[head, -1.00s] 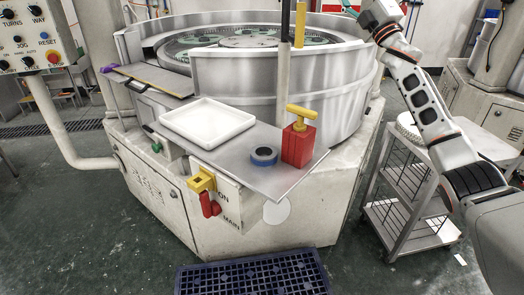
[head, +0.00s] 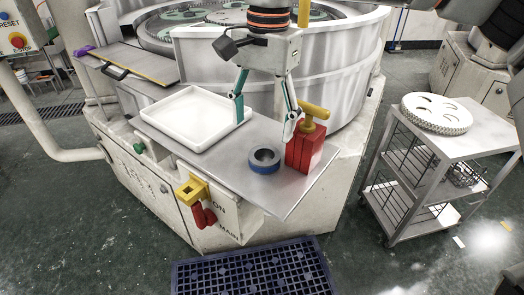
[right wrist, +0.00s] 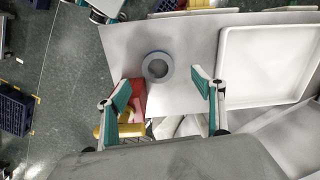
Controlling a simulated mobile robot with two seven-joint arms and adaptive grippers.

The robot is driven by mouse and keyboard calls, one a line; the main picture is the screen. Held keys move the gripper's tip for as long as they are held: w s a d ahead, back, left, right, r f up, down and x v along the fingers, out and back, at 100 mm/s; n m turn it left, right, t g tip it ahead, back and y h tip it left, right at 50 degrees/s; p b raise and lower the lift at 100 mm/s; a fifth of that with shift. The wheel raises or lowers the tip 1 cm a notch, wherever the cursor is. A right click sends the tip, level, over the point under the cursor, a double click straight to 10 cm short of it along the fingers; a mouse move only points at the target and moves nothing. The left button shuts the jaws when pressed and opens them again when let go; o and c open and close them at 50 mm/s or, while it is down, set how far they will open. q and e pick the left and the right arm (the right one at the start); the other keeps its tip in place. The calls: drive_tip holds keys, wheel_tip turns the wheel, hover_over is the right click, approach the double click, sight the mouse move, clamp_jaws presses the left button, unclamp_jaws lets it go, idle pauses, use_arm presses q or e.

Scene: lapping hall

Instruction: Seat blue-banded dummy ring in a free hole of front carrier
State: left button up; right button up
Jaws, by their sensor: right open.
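The blue-banded dummy ring (head: 264,160), grey with a blue band, lies flat on the metal shelf (head: 225,165) in front of the machine. It also shows in the right wrist view (right wrist: 158,67). My right gripper (head: 264,120) is open and empty, pointing down above the ring, with its fingers spread to either side and apart from it. In the right wrist view the ring lies just beyond the fingertips (right wrist: 164,88). Green carriers (head: 180,15) show partly inside the machine; its wall and my arm hide much of them. My left gripper is not in view.
A red container with a yellow handle (head: 305,150) stands close to the ring and the right finger. A white tray (head: 190,118) lies to the left. The machine's tall wall (head: 335,60) rises behind. A trolley (head: 450,145) stands at right.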

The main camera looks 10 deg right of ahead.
sight(264, 152)
drive_tip(key=shift+h, duration=0.3)
wheel_tip(264, 152, down, 8)
drive_tip(key=shift+d+f, duration=0.1)
drive_tip(key=shift+s, duration=0.1)
drive_tip(key=c, duration=1.6)
